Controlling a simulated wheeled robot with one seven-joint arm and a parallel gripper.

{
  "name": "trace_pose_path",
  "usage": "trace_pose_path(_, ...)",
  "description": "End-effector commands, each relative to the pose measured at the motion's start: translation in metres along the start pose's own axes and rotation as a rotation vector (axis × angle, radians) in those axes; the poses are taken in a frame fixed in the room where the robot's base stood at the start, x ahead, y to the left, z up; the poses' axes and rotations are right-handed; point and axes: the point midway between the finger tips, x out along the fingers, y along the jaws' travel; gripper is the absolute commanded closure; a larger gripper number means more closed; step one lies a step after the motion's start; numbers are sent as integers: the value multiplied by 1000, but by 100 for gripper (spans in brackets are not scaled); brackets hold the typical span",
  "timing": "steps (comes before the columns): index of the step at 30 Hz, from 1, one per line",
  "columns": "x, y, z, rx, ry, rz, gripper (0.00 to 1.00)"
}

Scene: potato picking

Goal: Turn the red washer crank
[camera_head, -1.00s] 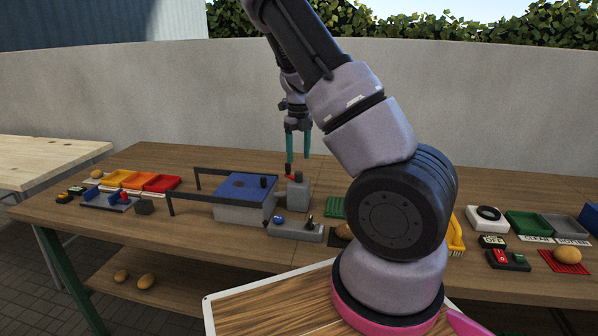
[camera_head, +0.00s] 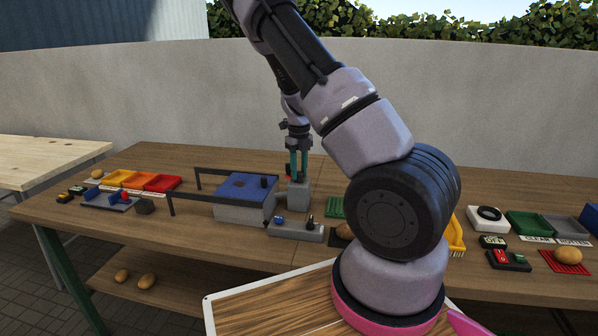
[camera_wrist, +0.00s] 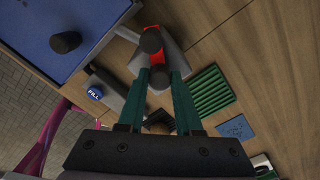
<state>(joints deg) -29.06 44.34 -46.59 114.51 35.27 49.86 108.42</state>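The red washer crank (camera_wrist: 156,58) shows in the wrist view on a grey block, with a black hub at its far end and a black knob (camera_wrist: 160,78) at its near end. My gripper (camera_wrist: 160,73) has its teal fingers on either side of the knob and looks open, with little room around the knob. Contact between fingers and knob cannot be made out.
The blue-topped washer box (camera_head: 245,204) with dark rails stands left of the block. A grey panel (camera_head: 297,232) with a blue FILL button (camera_wrist: 95,92) is in front. A green ridged mat (camera_wrist: 208,92) lies to the right. Coloured trays (camera_head: 160,183) are farther left.

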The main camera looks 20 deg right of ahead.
Motion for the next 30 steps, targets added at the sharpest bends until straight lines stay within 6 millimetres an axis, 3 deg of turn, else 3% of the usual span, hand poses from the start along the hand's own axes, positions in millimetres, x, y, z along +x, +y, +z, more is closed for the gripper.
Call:
trace_pose_path(14,0,0,0,-132,-1,0,100)
trace_pose_path(30,-1,0,0,-622,-3,0,100)
